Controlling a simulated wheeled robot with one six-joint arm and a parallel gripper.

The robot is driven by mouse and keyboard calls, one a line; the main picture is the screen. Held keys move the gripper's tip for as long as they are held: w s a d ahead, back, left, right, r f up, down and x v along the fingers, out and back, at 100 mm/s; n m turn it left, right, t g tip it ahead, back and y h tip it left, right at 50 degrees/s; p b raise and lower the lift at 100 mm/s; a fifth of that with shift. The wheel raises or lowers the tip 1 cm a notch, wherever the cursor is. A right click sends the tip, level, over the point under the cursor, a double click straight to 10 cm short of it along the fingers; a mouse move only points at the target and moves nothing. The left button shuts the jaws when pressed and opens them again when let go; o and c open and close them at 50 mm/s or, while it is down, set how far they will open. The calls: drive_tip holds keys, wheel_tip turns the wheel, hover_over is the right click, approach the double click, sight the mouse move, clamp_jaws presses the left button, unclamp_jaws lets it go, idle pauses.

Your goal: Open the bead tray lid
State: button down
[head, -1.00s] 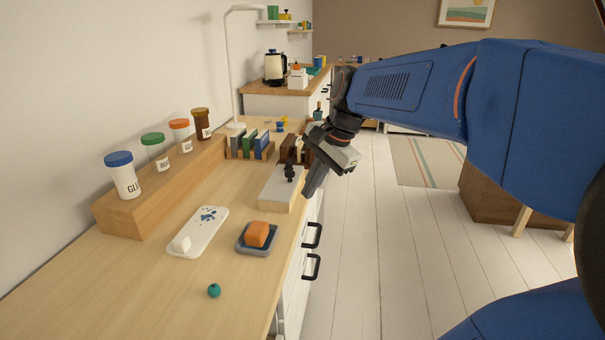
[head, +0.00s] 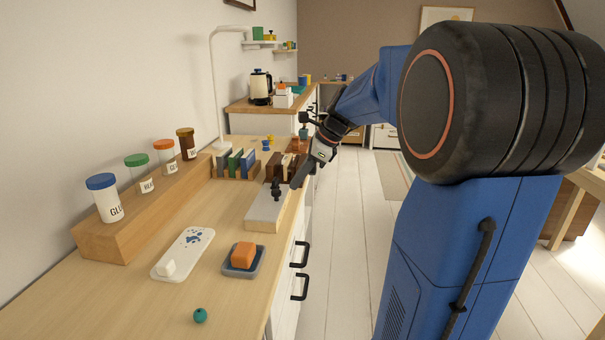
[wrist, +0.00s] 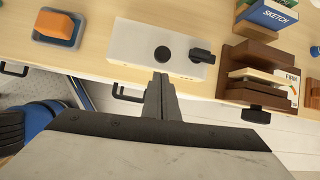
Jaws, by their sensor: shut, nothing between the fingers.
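A long pale box (head: 262,218), the likely bead tray with a flat lid, lies along the desk's right edge. A black upright knob (head: 276,189) stands on its top. The wrist view shows the box (wrist: 130,48) with a round black knob top (wrist: 162,54) and a black piece (wrist: 202,56) near its right end. The lid looks closed. My gripper (head: 293,187) is shut and empty, its fingers just right of the knob. In the wrist view the fingertips (wrist: 160,76) overlap the box's near edge; I cannot tell whether they touch it.
An orange block in a grey dish (head: 258,272), a white tray with blue spots (head: 170,272) and a teal bead (head: 200,315) are nearer. Books (head: 235,163) and brown blocks (wrist: 252,60) stand beyond the box. Jars on a wooden riser (head: 105,240) line the wall. Black drawer handles (head: 300,287) project below the edge.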

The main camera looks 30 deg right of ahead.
sight(282, 200)
drive_tip(key=shift+x, duration=2.55)
drive_tip(key=shift+r, duration=0.2)
